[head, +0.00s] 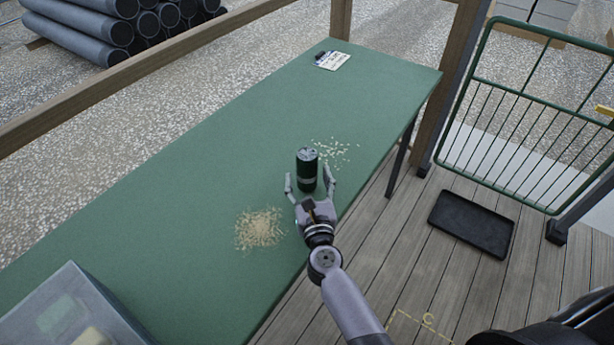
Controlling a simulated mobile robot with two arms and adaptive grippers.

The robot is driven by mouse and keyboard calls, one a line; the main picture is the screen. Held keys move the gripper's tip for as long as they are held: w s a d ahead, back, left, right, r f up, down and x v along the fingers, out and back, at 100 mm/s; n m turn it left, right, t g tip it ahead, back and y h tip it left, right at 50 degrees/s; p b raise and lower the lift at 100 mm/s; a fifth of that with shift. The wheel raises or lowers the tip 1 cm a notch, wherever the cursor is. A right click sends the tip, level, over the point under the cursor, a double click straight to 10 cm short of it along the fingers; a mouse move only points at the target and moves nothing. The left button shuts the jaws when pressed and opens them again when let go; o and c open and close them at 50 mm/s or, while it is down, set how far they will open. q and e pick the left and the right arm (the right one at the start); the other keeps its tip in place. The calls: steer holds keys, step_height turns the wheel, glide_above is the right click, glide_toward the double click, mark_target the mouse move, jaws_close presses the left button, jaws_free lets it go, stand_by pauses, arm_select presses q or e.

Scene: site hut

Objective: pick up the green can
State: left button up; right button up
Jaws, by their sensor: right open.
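The green can (307,168) stands upright on the green table (210,170), near the table's right edge. It is dark green with a silver top and a pale band low on its side. My right gripper (309,185) is open, with one finger on the left and one on the right of the can. The gripper's palm is at the near side of the can. I cannot tell whether the fingers touch it. My left gripper is not in view.
Pale shavings (259,229) lie left of my right wrist, and more crumbs (335,151) lie behind the can. A clear-lidded box (75,312) is at the lower left. A clipboard-like card (332,60) lies at the far end. A black tray (471,224) is on the floor.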

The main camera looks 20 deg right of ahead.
steer(key=w, duration=0.2)
steer(key=shift+w+d, duration=0.25)
steer(key=shift+w, duration=0.05)
steer(key=shift+c, duration=0.6)
steer(key=c, duration=0.8)
